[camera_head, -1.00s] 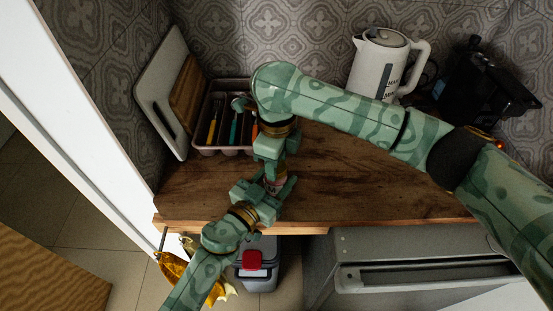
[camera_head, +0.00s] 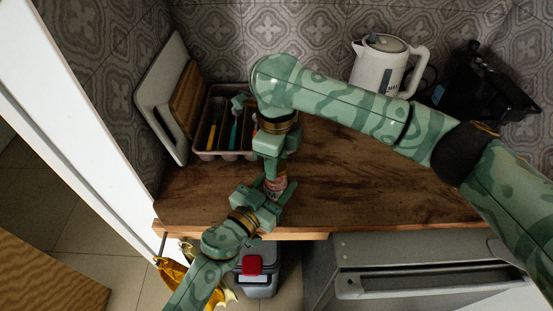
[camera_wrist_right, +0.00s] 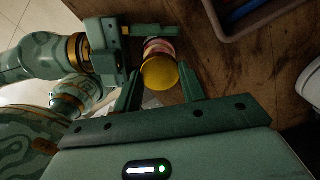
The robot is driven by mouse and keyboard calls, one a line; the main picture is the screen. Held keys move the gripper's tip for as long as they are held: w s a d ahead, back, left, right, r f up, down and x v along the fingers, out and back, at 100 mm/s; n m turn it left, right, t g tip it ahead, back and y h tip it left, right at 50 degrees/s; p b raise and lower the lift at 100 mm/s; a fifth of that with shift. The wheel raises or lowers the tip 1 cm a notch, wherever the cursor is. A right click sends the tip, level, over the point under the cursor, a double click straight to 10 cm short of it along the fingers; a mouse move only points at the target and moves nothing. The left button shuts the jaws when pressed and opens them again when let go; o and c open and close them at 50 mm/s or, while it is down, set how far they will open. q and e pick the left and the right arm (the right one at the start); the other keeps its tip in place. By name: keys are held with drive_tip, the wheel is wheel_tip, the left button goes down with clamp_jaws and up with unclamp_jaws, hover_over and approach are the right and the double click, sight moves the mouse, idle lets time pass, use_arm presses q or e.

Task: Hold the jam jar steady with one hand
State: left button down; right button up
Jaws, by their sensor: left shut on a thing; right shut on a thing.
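The jam jar (camera_head: 279,182) stands near the front edge of the wooden counter, partly hidden by both grippers. Its yellow lid (camera_wrist_right: 160,73) and reddish side show in the right wrist view. My left gripper (camera_head: 274,190) is shut on the jar's side, coming from the front; it also shows in the right wrist view (camera_wrist_right: 142,52). My right gripper (camera_head: 277,173) is above the jar, pointing down, shut on the lid with one finger on each side of it (camera_wrist_right: 160,88).
A cutlery tray (camera_head: 203,153) with several utensils lies behind the grippers, beside leaning boards (camera_head: 160,95). A white kettle (camera_head: 382,68) and a black appliance (camera_head: 485,85) stand at the back right. The counter (camera_head: 370,190) right of the jar is clear.

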drive_tip(key=shift+r, duration=2)
use_arm(q)
drive_tip(key=c, duration=0.5)
unclamp_jaws()
